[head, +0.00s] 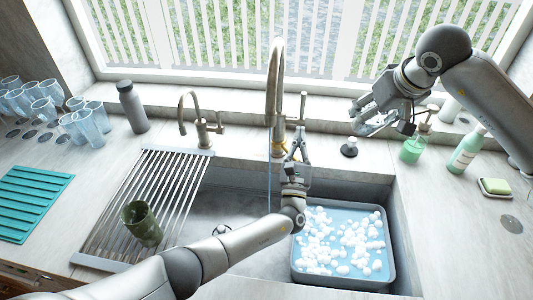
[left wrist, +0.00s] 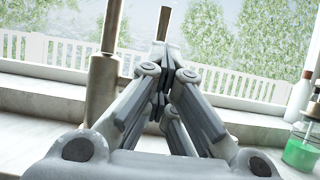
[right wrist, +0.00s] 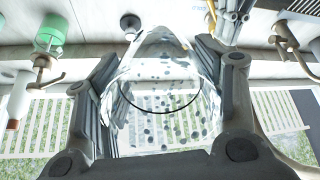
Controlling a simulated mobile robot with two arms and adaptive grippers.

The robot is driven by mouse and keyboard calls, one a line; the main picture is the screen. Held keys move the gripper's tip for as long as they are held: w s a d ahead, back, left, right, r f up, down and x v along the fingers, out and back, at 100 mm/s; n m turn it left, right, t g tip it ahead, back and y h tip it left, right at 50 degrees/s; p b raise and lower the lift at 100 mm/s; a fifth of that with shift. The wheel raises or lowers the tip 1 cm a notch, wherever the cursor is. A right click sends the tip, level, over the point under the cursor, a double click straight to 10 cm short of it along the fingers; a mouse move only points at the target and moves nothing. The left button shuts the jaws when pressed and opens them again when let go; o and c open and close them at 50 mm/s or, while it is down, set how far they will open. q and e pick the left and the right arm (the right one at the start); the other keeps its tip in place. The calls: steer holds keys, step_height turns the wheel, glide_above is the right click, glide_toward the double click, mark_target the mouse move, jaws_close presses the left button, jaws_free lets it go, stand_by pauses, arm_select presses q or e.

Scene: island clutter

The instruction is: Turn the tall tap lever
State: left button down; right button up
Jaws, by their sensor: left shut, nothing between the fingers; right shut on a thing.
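The tall tap (head: 275,75) stands behind the sink, its spout arching forward. A thin bluish stream (head: 270,170) hangs below the spout. Its lever (head: 303,105) stands upright on the right side of the tap body. My left gripper (head: 298,148) is shut and empty, just below and in front of the lever. In the left wrist view, the lever (left wrist: 164,22) rises directly behind the shut fingertips (left wrist: 160,62); contact cannot be told. My right gripper (head: 370,120) is shut on a clear speckled glass (right wrist: 165,95), held over the counter right of the tap.
A short tap (head: 201,128) stands left of the tall one. A grey basin with foam (head: 300,275) sits in the sink, right of a drying rack (head: 160,180) holding a green cup (head: 141,222). A soap dispenser (head: 412,148) and bottle (head: 466,150) stand right. Several glasses (head: 85,122) stand left.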

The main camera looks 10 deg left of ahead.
arm_select(q)
steer(key=shift+w+r+g, duration=0.1)
steer(key=shift+r+g, duration=0.5)
steer(key=shift+w, duration=0.1)
steer(key=shift+w+r+g, duration=0.1)
steer(key=shift+r+g, duration=0.4)
steer(key=shift+g, duration=0.2)
steer(key=c, duration=2.2)
jaws_free()
steer(key=o, duration=0.5)
